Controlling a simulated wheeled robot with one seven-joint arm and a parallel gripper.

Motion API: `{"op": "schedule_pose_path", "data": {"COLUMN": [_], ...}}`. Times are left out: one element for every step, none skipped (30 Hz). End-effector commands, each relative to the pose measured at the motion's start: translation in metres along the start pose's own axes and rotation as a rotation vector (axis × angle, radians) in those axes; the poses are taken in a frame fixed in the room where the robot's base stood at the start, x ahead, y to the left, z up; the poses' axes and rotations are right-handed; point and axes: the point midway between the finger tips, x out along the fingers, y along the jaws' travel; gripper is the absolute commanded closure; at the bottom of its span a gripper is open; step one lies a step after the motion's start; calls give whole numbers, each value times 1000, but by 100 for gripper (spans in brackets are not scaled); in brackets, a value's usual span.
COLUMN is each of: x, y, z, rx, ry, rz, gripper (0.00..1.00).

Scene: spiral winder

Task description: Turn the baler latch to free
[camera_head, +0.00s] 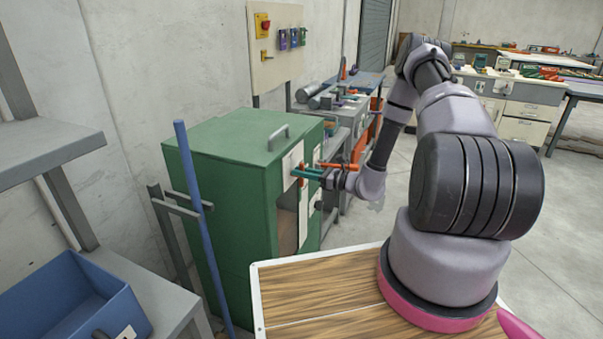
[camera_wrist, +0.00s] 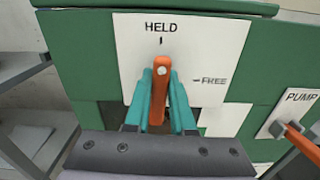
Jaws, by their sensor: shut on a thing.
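The baler is a green cabinet (camera_head: 225,150) at the left of the head view. In the wrist view, its white plate (camera_wrist: 134,50) carries the words HELD at the top and FREE at the right. The orange latch handle (camera_wrist: 158,108) stands upright, its end just below the HELD mark. My gripper (camera_wrist: 162,88) has its teal fingers shut on the latch handle, one on each side. In the head view my gripper (camera_head: 306,173) reaches the front of the cabinet; the latch there is mostly hidden by the fingers.
A PUMP plate (camera_wrist: 295,112) with an orange lever (camera_wrist: 299,139) sits at the right in the wrist view. A blue pole (camera_head: 196,210) leans by the cabinet. A blue bin (camera_head: 70,300) is at lower left. Open floor lies to the right.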

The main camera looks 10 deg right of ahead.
Motion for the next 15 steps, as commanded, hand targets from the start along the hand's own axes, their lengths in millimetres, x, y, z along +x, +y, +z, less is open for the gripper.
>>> {"op": "schedule_pose_path", "data": {"x": [0,0,0,0,0,0,0,0,0,0,0,-1,-1,-1,-1], "y": [0,-1,-1,-1,-2,-2,-2,-3,-3,-4,-4,-5,-5,-6,-6], "z": [0,0,0,0,0,-1,-1,-1,-1,-1,-1,-1,-1,-1,-2], "rx": [21,38,63,82,104,135,161,187,223,251,279,318,346,375,413], "ry": [1,1,1,1,2,2,2,2,2,2,2,1,1,1,1], "rz": [0,0,0,0,0,0,0,0,0,0,0,-1,-1,-1,-1], "gripper": [100,100,100,100,100,100,100,100,100,100,100,100,100,100,100]}}
